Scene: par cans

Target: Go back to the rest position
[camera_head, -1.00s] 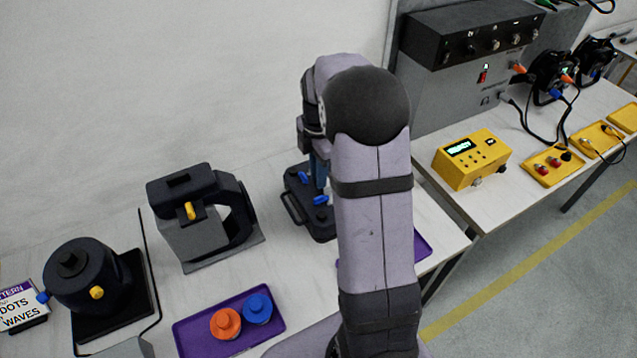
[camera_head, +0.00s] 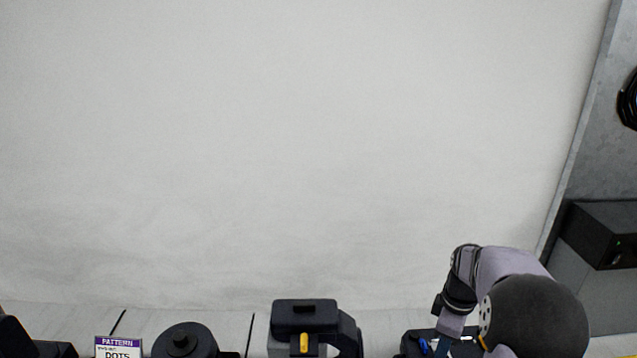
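My arm shows at the lower right of the head view, with its rounded dark joint and grey-violet links bent over a black device (camera_head: 412,345) with blue parts. The arm's end points down toward that device. My gripper's fingers cannot be made out, so I cannot tell whether they are open or shut, or whether they touch the device.
A black clamp-like device (camera_head: 305,318) with a yellow tab stands at the bottom middle. Left of it are a round black can (camera_head: 182,340) and a pattern sign (camera_head: 118,346). A dark box (camera_head: 604,232) is at the right. A bare wall (camera_head: 280,150) fills most of the view.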

